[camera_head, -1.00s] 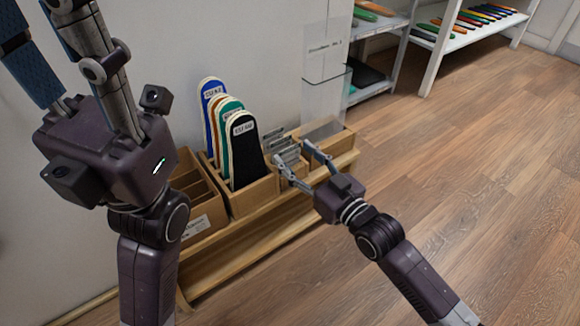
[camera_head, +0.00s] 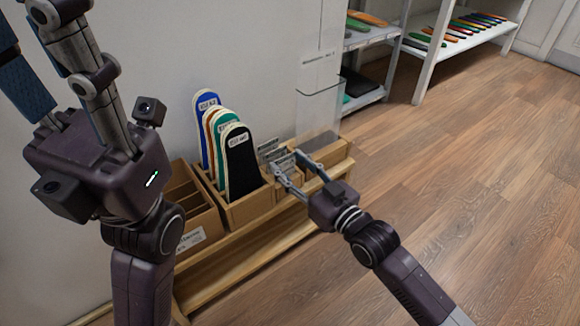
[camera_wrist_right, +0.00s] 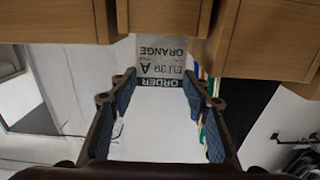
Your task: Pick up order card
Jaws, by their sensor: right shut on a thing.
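In the right wrist view a grey order card (camera_wrist_right: 163,62) reads, upside down, ORDER, EU 39, A, ORANGE. My right gripper (camera_wrist_right: 160,80) has its fingertips at the two sides of this card and is shut on it. In the head view my right gripper (camera_head: 288,158) is at the wooden card box, where several small grey cards (camera_head: 270,150) stand; which of them is gripped is hard to tell there. My left gripper (camera_head: 60,70) is raised close to the head camera on the left, its fingertips outside the picture.
Left of the cards, a wooden box (camera_head: 245,212) holds several upright coloured insoles (camera_head: 240,165). A divided wooden box (camera_head: 200,225) stands further left. A clear panel (camera_head: 318,95) rises behind the cards. Shelves (camera_head: 425,60) stand at the back; the wooden floor (camera_head: 480,190) is clear.

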